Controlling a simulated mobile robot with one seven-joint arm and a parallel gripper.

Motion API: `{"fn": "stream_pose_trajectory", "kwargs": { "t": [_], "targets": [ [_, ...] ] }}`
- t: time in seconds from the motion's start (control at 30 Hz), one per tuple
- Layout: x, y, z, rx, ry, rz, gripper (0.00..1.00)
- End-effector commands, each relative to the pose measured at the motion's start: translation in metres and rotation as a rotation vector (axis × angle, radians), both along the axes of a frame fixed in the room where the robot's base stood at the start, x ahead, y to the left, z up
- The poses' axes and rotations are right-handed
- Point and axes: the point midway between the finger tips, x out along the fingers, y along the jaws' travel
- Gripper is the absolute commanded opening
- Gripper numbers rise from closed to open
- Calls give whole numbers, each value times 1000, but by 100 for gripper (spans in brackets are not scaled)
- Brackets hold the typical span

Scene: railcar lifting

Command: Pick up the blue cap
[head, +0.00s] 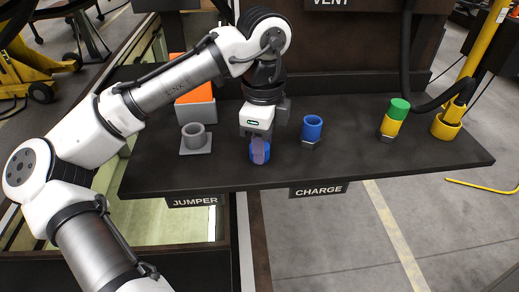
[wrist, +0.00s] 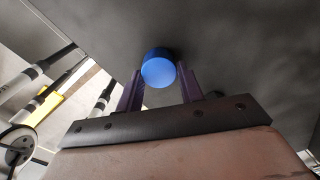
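The blue cap (head: 267,155) is at the front of the dark shelf, below my gripper (head: 259,148). A purple finger covers part of it in the head view. In the wrist view the blue cap (wrist: 158,69) lies between the tips of the two purple fingers of my gripper (wrist: 160,75), with little or no gap at its sides. I cannot tell whether the fingers press on it or whether it touches the shelf. A second blue piece, a hollow cylinder (head: 312,127), stands upright on a grey fitting to the right.
The dark shelf (head: 380,168) has labels JUMPER and CHARGE on its front edge. A grey cup on a square base (head: 194,138) and an orange-and-grey block (head: 197,103) stand left. A green-and-yellow connector (head: 395,117) and yellow socket (head: 446,127) stand right. Shelf between is clear.

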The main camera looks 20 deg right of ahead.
Motion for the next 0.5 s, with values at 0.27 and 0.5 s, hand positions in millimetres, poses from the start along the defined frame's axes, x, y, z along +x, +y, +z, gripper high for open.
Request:
{"fn": "stream_pose_trajectory", "kwargs": {
  "t": [0.27,0.5],
  "targets": [
    [0,0,0,0,0,0,11],
    [0,0,3,-1,-1,1,11]
  ]
}}
